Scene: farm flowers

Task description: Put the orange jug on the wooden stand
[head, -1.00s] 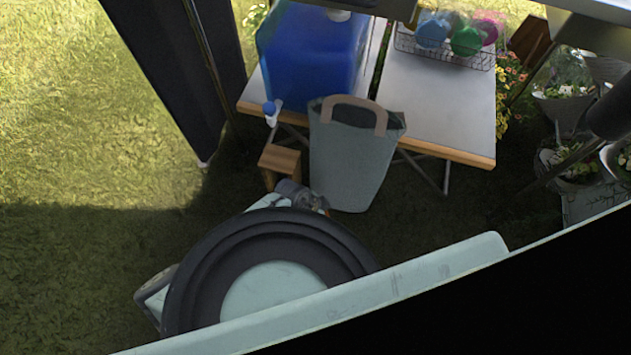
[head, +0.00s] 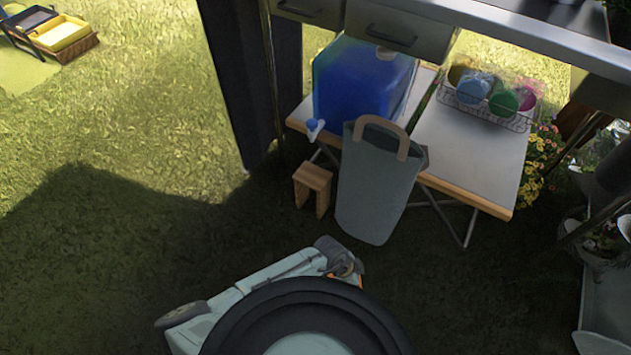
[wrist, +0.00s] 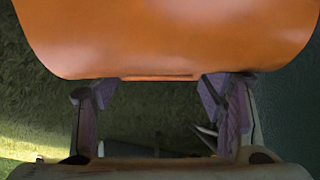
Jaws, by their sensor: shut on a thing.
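The orange jug (wrist: 168,38) fills the top of the wrist view, its lower edge between the two fingers of my gripper (wrist: 160,92). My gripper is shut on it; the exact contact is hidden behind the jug. In the head view the jug cannot be clearly made out and the gripper is hidden. The wooden stand (head: 313,178) is a small stool on the grass, below the blue water container's tap. The stand does not show in the wrist view.
A tall grey-green bag (head: 375,195) stands right beside the stand. A blue water container (head: 360,85) and a wire basket of colourful cups (head: 490,108) are on the folding tables (head: 470,165). A dark post (head: 240,80) rises at left. Open grass lies left.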

